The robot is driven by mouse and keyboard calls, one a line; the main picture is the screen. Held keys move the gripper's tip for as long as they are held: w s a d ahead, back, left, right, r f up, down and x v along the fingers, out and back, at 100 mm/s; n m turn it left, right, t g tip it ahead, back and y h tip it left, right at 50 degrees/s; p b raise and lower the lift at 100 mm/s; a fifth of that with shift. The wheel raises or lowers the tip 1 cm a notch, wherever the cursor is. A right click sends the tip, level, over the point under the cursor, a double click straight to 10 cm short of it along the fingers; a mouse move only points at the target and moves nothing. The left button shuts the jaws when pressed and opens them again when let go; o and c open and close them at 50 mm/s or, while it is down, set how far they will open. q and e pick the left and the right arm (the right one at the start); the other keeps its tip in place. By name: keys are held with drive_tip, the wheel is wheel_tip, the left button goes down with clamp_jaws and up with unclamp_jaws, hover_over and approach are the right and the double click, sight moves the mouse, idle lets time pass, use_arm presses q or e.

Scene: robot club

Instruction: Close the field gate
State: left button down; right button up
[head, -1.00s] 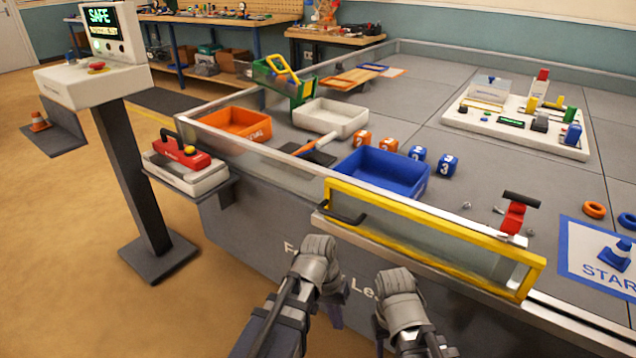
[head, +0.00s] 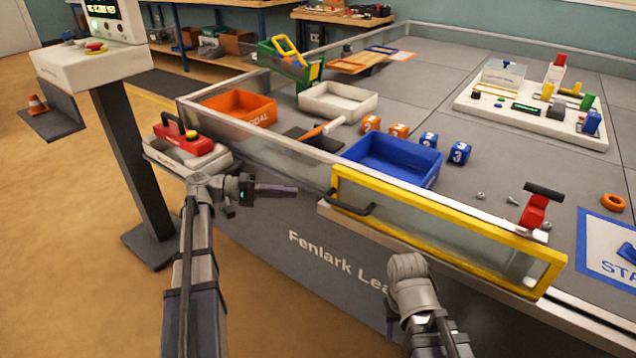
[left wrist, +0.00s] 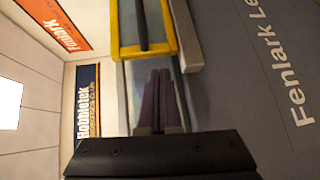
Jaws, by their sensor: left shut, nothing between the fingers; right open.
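The field gate (head: 450,238) is a clear panel in a yellow frame at the front edge of the field. A black bar handle (head: 352,206) is on its left end. I cannot tell whether the frame sits flush with the field wall. My left gripper (head: 296,190) is shut and empty, its purple fingers pointing right, left of the handle and apart from it. In the left wrist view the shut fingers (left wrist: 160,75) point toward the yellow frame (left wrist: 116,35) and the dark handle (left wrist: 142,22). My right gripper (head: 390,318) is open, low in front of the gate, its fingers mostly hidden.
A red latch-like piece with a black bar (head: 535,207) stands behind the gate's right end. A blue bin (head: 393,178) is behind the gate.

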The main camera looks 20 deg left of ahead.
use_arm(q)
drive_tip(key=a+r+t+h, duration=0.1)
drive_tip(key=a+r+t, duration=0.15)
drive_tip(key=a, duration=0.25)
drive_tip(key=shift+n+g, duration=0.3)
drive_tip(key=shift+g, duration=0.05)
drive_tip(key=shift+s+d+x, duration=0.2)
drive_tip(key=shift+s+x, duration=0.2)
drive_tip(key=shift+x, duration=1.7)
drive_tip(key=shift+s+d+x, duration=0.15)
drive_tip(key=shift+s+x, duration=0.2)
drive_tip(key=shift+x, duration=1.75)
drive_tip(key=shift+s+d+x, duration=0.2)
drive_tip(key=shift+s+x, duration=0.2)
drive_tip(key=shift+x, duration=1.7)
use_arm(e)
drive_tip(key=shift+f, duration=0.1)
use_arm(q)
drive_tip(key=shift+r, duration=0.15)
